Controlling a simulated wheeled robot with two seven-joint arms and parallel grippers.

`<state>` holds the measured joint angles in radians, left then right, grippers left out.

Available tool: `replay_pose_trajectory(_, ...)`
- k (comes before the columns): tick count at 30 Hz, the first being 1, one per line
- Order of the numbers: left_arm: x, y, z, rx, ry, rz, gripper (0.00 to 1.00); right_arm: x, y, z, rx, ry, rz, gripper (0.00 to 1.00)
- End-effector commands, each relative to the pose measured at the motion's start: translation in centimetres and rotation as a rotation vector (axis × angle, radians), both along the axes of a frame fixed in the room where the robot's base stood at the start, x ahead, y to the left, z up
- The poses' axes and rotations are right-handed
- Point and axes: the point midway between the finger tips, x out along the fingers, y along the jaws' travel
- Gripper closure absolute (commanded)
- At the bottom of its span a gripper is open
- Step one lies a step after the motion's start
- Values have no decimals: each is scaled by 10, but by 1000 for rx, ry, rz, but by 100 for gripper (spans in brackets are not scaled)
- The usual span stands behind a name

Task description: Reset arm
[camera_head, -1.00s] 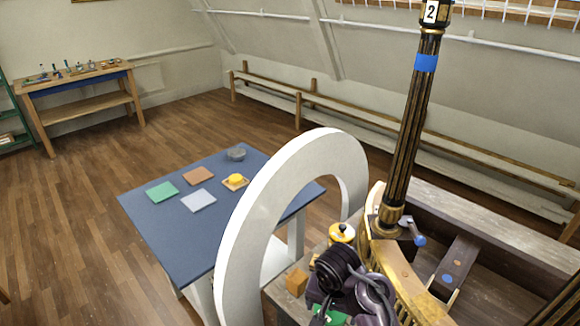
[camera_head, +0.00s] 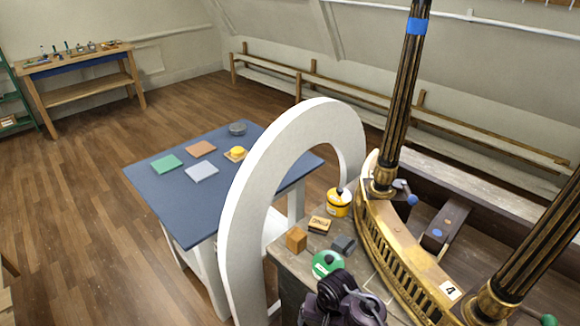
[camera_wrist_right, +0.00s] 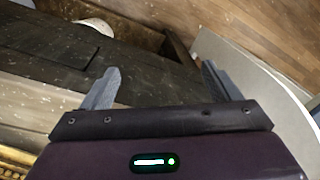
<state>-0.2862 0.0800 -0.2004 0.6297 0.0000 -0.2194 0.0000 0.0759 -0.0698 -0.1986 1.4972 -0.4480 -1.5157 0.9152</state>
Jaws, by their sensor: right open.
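My right gripper (camera_wrist_right: 160,88) is open in the right wrist view, its two grey fingers wide apart with nothing between them. Below it in that view are dark boards and part of the wooden floor. In the head view a dark purple and black part of my arm (camera_head: 343,298) shows at the bottom, over the near end of the wooden bench top; its fingers cannot be made out there. My left gripper is in neither view.
A yellow tin (camera_head: 339,203), wooden block (camera_head: 296,239), green tin (camera_head: 326,264) and dark block (camera_head: 343,245) stand on the bench beside the gilt console (camera_head: 405,250). A large white arch (camera_head: 240,215) separates them from the blue table (camera_head: 190,215).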

Motion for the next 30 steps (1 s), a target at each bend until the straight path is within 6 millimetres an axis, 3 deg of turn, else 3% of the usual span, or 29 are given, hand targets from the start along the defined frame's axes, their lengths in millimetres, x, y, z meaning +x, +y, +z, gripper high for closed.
replay_pose_trajectory(1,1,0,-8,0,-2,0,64,-8,-1,-27,11,13,15,17)
replay_pose_trajectory(5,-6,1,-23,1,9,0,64,-32,-3,-97,49,25,59,17)
replay_pose_trajectory(8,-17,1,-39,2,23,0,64,-64,-11,-167,72,28,102,17)
replay_pose_trajectory(12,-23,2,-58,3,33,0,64,-120,-31,-257,76,13,164,17)
replay_pose_trajectory(18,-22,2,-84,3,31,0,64,-220,-78,-363,19,-20,272,17)
replay_pose_trajectory(21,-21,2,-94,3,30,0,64,-270,-104,-398,-25,-36,338,17)
replay_pose_trajectory(24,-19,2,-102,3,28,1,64,-311,-127,-420,-68,-49,399,17)
replay_pose_trajectory(27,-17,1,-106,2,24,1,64,-338,-142,-432,-97,-57,445,17)
replay_pose_trajectory(30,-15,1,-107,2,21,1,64,-351,-150,-436,-113,-63,471,17)
